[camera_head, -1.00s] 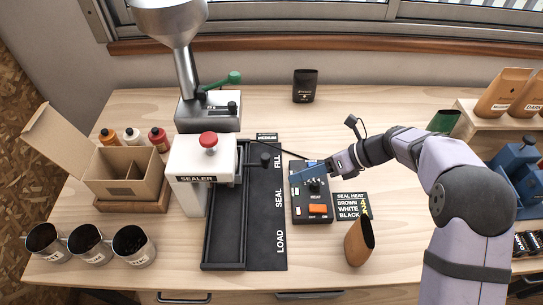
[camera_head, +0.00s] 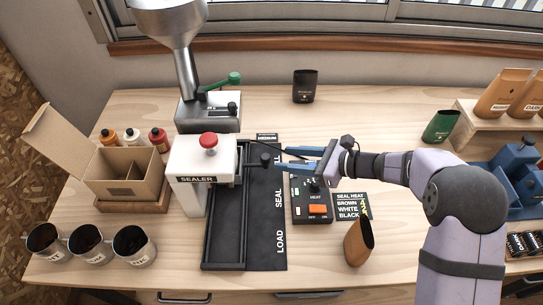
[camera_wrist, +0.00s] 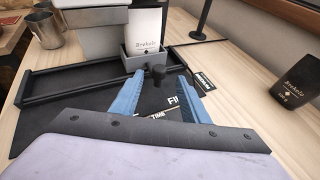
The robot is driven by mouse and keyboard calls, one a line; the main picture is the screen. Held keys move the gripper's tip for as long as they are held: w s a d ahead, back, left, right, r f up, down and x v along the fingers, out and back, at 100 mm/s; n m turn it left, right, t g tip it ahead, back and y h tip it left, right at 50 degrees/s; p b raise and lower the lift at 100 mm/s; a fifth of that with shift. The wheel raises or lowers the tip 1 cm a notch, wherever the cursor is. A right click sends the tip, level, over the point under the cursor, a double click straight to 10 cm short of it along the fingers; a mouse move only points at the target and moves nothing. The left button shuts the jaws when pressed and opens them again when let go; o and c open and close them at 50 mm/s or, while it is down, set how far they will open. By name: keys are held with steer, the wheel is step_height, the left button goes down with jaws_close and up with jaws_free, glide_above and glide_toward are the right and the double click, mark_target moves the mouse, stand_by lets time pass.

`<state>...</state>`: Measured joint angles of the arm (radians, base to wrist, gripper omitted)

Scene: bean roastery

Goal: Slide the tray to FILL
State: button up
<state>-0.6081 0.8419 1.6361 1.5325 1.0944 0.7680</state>
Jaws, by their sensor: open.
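The tray (camera_wrist: 130,62) is a small dark grey holder with a white pouch (camera_wrist: 145,28) upright in it, seen in the wrist view. It sits in a black rail (camera_head: 225,256) marked LOAD, SEAL and FILL. Its black knob (camera_head: 265,160) appears beside the FILL lettering (camera_head: 277,155) in the head view, where the white sealer (camera_head: 200,165) hides most of the tray. My gripper (camera_head: 281,158) is open with blue fingers, just right of the knob. In the wrist view the knob (camera_wrist: 158,74) appears between the fingertips; I cannot tell whether they touch.
A heat control box (camera_head: 312,205) lies under and in front of my gripper. A brown pouch (camera_head: 358,243) stands at the front, a dark pouch (camera_head: 305,86) at the back. The metal hopper (camera_head: 205,108) stands behind the sealer.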

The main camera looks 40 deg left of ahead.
mark_target(267, 157)
steer(key=shift+p+x, duration=1)
steer(key=shift+x, duration=2.2)
steer(key=shift+c, duration=0.5)
jaws_close()
